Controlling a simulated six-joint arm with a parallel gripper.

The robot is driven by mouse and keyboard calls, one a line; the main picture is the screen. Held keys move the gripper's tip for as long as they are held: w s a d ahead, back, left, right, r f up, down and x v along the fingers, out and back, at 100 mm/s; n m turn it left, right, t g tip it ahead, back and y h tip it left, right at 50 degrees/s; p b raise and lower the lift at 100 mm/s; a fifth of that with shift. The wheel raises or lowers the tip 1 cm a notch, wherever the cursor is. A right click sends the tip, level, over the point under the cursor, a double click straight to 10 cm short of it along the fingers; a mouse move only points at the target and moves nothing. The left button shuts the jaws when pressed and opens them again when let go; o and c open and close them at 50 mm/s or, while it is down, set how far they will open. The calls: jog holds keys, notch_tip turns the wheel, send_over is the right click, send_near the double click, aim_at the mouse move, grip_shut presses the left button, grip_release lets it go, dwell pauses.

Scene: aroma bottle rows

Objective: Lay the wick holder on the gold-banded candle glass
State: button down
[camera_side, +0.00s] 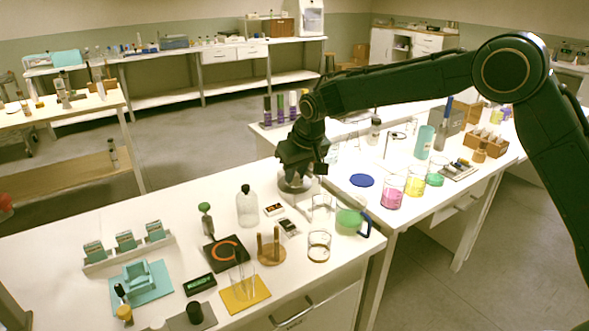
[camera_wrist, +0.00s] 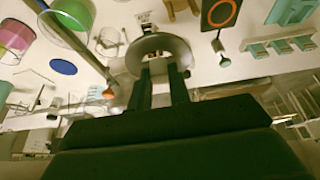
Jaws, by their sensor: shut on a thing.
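My gripper (camera_side: 297,172) points down over the back of the near bench. In the wrist view its two fingers (camera_wrist: 161,78) are close together on a small piece that I take to be the wick holder; its shape is mostly hidden. A grey round dish-like thing (camera_wrist: 158,42) shows around the fingertips, and also below my gripper in the side view (camera_side: 295,184); I cannot tell whether they touch. A clear glass with a brownish-gold band low down (camera_side: 318,257), likely the candle glass, stands upright near the bench's front edge, to the right of and nearer than my gripper.
A clear glass (camera_side: 321,207) and a green-filled beaker with a blue handle (camera_side: 350,219) stand near the candle glass. A wooden peg stand (camera_side: 271,257) is left of it. A clear bottle (camera_side: 247,208) stands left of my gripper. A blue disc (camera_side: 362,180) lies on the right bench.

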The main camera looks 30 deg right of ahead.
jog(key=s+d+f, duration=0.4)
jog(key=s+d, duration=0.1)
jog(key=shift+f, duration=0.25)
jog(key=shift+f, duration=0.1)
jog(key=shift+f, duration=1.15)
notch_tip(320, 180, down, 7)
jog(key=shift+r, duration=0.15)
dwell(5.5)
